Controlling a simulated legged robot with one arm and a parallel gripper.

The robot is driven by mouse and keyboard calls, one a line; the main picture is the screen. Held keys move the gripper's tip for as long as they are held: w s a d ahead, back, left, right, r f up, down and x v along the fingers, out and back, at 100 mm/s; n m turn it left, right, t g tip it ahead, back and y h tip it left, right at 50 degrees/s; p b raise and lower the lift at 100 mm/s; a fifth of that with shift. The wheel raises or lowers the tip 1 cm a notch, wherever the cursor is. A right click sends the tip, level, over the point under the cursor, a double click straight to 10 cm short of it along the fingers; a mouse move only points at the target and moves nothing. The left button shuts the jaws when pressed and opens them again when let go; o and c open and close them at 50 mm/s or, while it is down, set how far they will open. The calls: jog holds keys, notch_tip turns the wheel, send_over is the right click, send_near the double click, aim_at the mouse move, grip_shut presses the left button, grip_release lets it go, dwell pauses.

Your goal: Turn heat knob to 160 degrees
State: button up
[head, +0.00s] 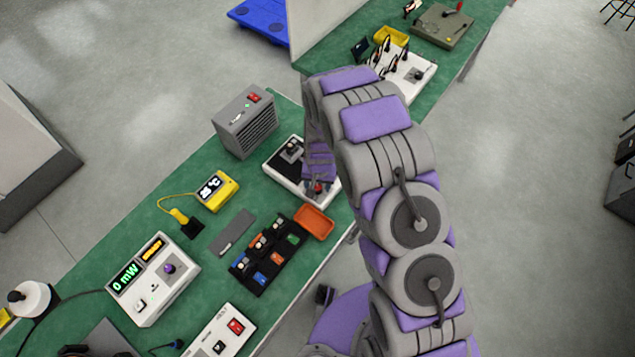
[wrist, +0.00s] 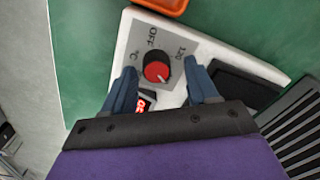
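The heat knob (wrist: 156,68) is a black dial with a red cap and a white pointer line. It sits on a grey label plate with "OFF", "°C" and "120" marks, on a white hotplate unit (wrist: 125,50). The pointer line aims toward the lower right in the wrist view. My gripper (wrist: 163,78) is open, with one blue finger on each side below the knob, apart from it. A red lit display (wrist: 145,103) shows partly between the fingers; its digits are cut off. In the head view the white unit (head: 277,177) is partly hidden by my arm.
An orange tray (head: 314,222) lies close beside the unit, with a black parts organizer (head: 262,285) further left. A grey heater-like box (head: 246,120) stands behind.

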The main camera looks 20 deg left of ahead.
aim_at(321, 186)
jog(key=shift+d+r, duration=0.1)
jog(key=shift+r, duration=0.2)
notch_tip(321, 186, up, 17)
jog(key=shift+d+f+p, duration=0.2)
jog(key=shift+d+p, duration=0.1)
jog(key=shift+p, duration=0.15)
jog(key=shift+w+f+b, duration=0.1)
jog(key=shift+b, duration=0.3)
jog(key=b, duration=0.9)
jog(key=shift+d+n, duration=0.15)
jog(key=shift+n, duration=0.15)
jog(key=shift+f, duration=0.1)
